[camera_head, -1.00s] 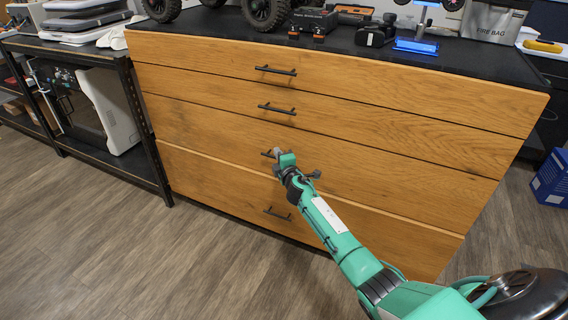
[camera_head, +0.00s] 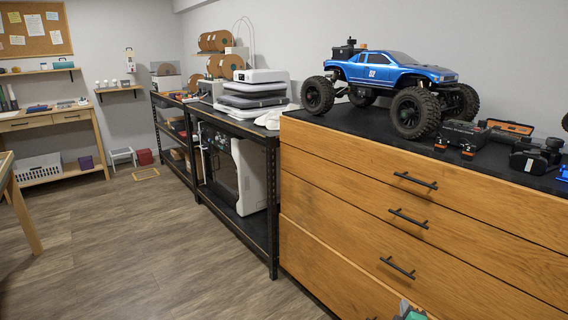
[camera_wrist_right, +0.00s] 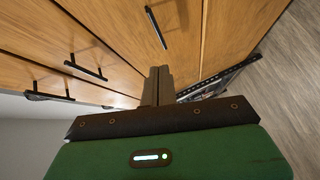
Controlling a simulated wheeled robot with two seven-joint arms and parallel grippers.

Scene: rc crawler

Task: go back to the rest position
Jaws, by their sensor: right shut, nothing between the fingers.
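My right gripper (camera_wrist_right: 157,85) is shut and empty in the right wrist view, its two fingers together, in front of the wooden drawer fronts. It looks apart from the handles there, though the exact gap is hard to tell. In the head view only a small green piece of my right arm (camera_head: 411,312) shows at the bottom edge, below the third drawer handle (camera_head: 397,268). My left gripper is in neither view.
The wooden drawer cabinet (camera_head: 335,195) fills the right side, with a blue RC truck (camera_head: 395,75) and tools on its black top. A black metal rack (camera_head: 273,210) with a white-sided machine (camera_head: 250,178) stands beside it.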

